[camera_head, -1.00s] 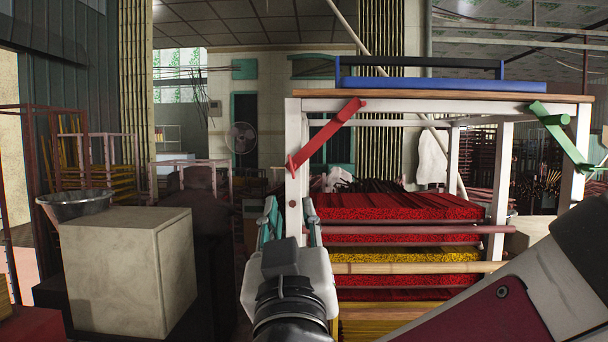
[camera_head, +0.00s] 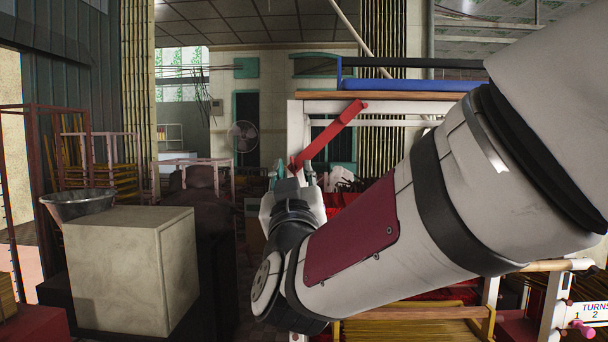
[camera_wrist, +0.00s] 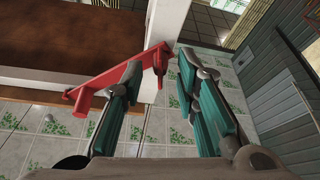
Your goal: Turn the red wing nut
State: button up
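The red wing nut (camera_head: 330,132) is a long red bar with a short peg at each end, tilted on the front left white post of the rack. In the wrist view the red wing nut (camera_wrist: 112,74) lies along the left, and one peg end shows between the fingertips, seemingly beyond them. My gripper (camera_head: 294,170) is at the bar's lower left end in the head view. My gripper (camera_wrist: 161,60) is open in the wrist view, with its teal fingers apart. I cannot tell whether either finger touches the bar.
The white rack (camera_head: 298,125) has a wooden top carrying a blue piece (camera_head: 405,85). My arm hides much of its right side. A stone block (camera_head: 130,265) and metal bowl (camera_head: 78,205) stand left.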

grip_shut()
jog(key=shift+m, duration=0.3)
jog(key=m+h, duration=0.1)
jog(key=m, duration=0.1)
jog(key=m+h+b, duration=0.1)
jog(key=m+h, duration=0.1)
jog(key=m, duration=0.1)
jog(key=shift+a, duration=0.2)
jog(key=m+h, duration=0.1)
jog(key=m, duration=0.2)
jog(key=m+g+h+b, duration=0.1)
jog(key=m+h, duration=0.1)
jog(key=m, duration=0.1)
jog(key=shift+a+r+m, duration=0.1)
jog(key=shift+a+m, duration=0.05)
jog(key=shift+m, duration=0.25)
jog(key=m+g+h, duration=0.1)
jog(key=m, duration=0.1)
jog(key=m+g, duration=0.1)
jog(key=m, duration=0.2)
jog(key=m+h, duration=0.1)
jog(key=m, duration=0.2)
jog(key=shift+a+r+g+h, duration=0.2)
jog(key=shift+g+h, duration=0.1)
jog(key=shift+g, duration=0.1)
jog(key=m+g+p, duration=0.1)
jog(key=m+g, duration=0.1)
jog(key=m, duration=0.2)
jog(key=shift+r+m, duration=0.1)
jog(key=shift+m, duration=0.3)
